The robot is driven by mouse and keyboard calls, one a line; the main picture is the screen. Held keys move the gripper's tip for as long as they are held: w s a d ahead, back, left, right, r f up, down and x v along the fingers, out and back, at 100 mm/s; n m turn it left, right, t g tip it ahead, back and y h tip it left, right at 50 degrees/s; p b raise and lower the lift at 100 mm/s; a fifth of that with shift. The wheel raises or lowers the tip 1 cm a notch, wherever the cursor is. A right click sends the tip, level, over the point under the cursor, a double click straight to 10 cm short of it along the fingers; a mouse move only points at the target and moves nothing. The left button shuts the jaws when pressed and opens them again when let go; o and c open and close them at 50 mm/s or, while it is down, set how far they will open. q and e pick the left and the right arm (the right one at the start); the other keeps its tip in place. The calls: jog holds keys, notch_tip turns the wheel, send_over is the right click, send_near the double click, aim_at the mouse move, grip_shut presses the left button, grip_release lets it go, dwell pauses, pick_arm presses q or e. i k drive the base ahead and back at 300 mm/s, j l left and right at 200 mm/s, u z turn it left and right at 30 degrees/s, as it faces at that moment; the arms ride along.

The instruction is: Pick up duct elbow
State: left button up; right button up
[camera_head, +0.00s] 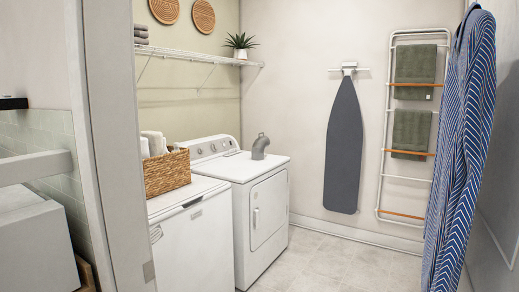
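A grey duct elbow (260,147) stands upright on the top of the white dryer (262,205), towards its back right. Its bent upper end points to the right. Nothing covers it from this side. Neither of my grippers is in the view.
A white washer (196,240) stands nearer, beside the dryer, with a wicker basket (167,174) of white towels on it. A door frame (112,150) is at left. A striped blue robe (462,150) hangs at right. The tiled floor (325,266) is clear.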

aim_at(261, 144)
jog(key=i+j, duration=0.15)
jog(key=i, duration=0.75)
jog(key=i+z, duration=0.35)
jog(key=i, duration=0.45)
jog(key=i+j+z, duration=0.15)
jog(key=i+z, duration=0.2)
jog(key=i, duration=0.4)
jog(key=i+z, duration=0.25)
jog(key=i, duration=1.2)
jog(key=i+l+u, duration=0.2)
jog(key=i, duration=0.25)
jog(key=i+u, duration=0.15)
jog(key=i, duration=0.3)
jog(key=i+l+u, duration=0.2)
jog(key=i, duration=0.25)
